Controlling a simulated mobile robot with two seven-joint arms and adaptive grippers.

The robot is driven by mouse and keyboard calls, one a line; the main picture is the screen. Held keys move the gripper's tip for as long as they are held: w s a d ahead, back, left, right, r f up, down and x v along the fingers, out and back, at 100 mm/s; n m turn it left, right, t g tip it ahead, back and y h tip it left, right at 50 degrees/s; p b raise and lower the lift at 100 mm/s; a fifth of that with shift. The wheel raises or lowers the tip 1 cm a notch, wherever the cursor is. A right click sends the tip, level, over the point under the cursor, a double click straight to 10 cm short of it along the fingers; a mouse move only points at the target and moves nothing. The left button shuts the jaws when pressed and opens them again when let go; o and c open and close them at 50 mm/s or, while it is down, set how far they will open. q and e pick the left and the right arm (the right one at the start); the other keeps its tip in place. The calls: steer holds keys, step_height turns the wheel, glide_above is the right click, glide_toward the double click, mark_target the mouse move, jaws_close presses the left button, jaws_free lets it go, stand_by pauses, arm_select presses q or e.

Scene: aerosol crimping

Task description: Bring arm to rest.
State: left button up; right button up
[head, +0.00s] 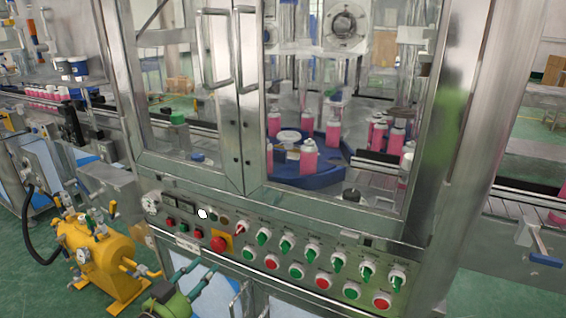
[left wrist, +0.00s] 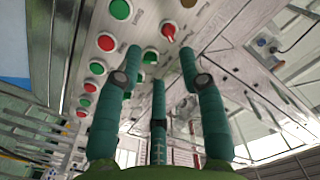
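My left gripper (head: 200,272), green with teal fingers, is low in the head view, in front of the machine's control panel (head: 190,255). In the left wrist view its fingers (left wrist: 160,62) are spread apart with nothing between them, and they point toward the panel's buttons and switches. Whether a fingertip touches the panel cannot be told. My right gripper is in neither view.
The panel has a red emergency button (head: 218,243), green switches (head: 286,246) and red buttons (head: 323,281). Behind glass doors (head: 217,100), pink cans (head: 308,157) stand around a blue turntable (head: 290,180). A yellow tank (head: 95,258) stands at lower left.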

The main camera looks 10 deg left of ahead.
arm_select(q)
steer(key=s+a+f+n+g+y+p, duration=0.1)
steer(key=a+f+n+g+y, duration=0.15)
steer(key=f, duration=0.55)
steer(key=s+a+f+n+g+y+p, duration=0.1)
steer(key=a+f, duration=0.2)
steer(key=f, duration=0.5)
steer(key=s+a+f+n+g+y+p, duration=0.1)
steer(key=s+f+g, duration=0.1)
steer(key=s+f, duration=0.45)
steer(key=s+f+n+g+y+p, duration=0.15)
steer(key=s+f, duration=0.25)
steer(key=f, duration=0.6)
steer(key=s+d+f+g, duration=0.2)
steer(key=s+f, duration=0.3)
steer(key=s, duration=0.6)
steer(key=s+d+f+n+g+p, duration=0.1)
steer(key=s+d+f+g, duration=0.2)
steer(key=s, duration=0.8)
steer(key=s+d+f+g, duration=0.2)
steer(key=s+f, duration=0.4)
steer(key=s, duration=0.5)
steer(key=shift+d+f+g+h+p, duration=0.3)
steer(key=shift+d+f+g+p, duration=0.1)
steer(key=shift+g, duration=0.5)
steer(key=shift+a, duration=0.1)
